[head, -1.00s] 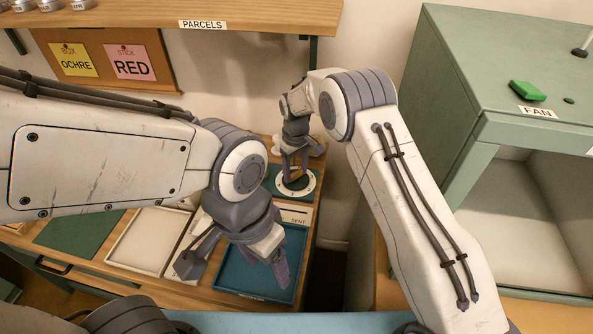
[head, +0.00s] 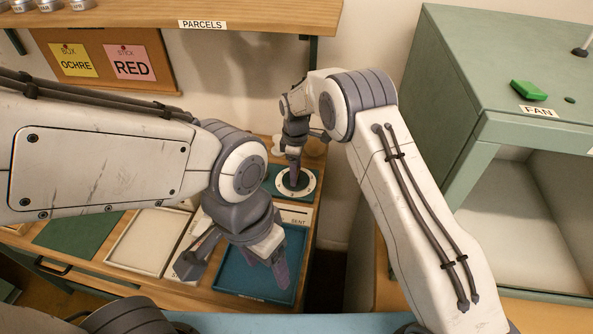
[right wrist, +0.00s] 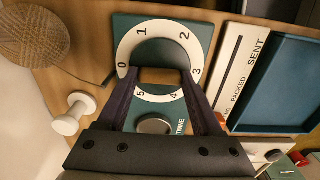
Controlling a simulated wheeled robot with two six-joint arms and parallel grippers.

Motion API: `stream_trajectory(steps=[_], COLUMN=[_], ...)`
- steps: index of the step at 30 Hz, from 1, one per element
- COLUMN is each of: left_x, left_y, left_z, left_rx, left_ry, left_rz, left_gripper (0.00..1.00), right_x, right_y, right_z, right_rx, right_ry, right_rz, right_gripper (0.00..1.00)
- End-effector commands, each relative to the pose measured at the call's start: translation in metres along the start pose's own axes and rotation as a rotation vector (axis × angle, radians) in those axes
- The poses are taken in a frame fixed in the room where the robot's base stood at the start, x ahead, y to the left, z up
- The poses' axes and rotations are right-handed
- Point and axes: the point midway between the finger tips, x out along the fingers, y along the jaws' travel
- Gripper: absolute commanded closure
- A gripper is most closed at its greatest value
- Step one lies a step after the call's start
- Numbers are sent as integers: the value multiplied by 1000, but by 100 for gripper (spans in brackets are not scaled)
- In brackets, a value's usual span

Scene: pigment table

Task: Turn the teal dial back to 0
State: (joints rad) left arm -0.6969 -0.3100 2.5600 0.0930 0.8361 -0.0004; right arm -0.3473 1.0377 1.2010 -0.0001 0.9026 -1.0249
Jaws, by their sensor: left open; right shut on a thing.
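The dial (right wrist: 160,54) has a dark centre and a white ring numbered 0 to 5 on a teal plate (right wrist: 203,32). It also shows in the head view (head: 309,187) at the table's back right. My right gripper (right wrist: 160,80) is over it, shut on its brown grip (right wrist: 161,76); in the head view the gripper (head: 293,176) points down onto it. The 0 lies by the left finger and the 3 by the right; I cannot tell which number the dial points to. My left gripper (head: 278,272) is open and empty, above the blue tray.
The blue tray (head: 296,240) lies beside a white status strip (head: 300,215) marked SENT. A white tray (head: 140,240) and green mat (head: 75,235) are farther left. A twine ball (right wrist: 35,38) and white peg (right wrist: 73,115) stand near the dial. A green cabinet (head: 480,90) is on the right.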

Motion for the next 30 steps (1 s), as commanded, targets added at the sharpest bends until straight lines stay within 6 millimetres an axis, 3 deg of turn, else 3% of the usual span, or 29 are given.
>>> stream_trajectory(steps=[15, 16, 18, 30], left_x=[0, 0, 0, 2], left_y=[0, 0, 0, 0], left_z=[0, 0, 0, 0], left_rx=[0, 0, 0, 0], left_ry=[0, 0, 0, 0], left_rz=[0, 0, 0, 0], left_gripper=[32, 32, 32, 32], right_x=[0, 0, 0, -6], right_y=[-1, -1, -1, 0], right_z=[0, 0, 0, 0], right_rx=[-21, -21, -21, -18], right_ry=[-2, -2, -1, 1], right_rz=[-3, -3, -2, 1], right_gripper=[88, 25, 3, 3])
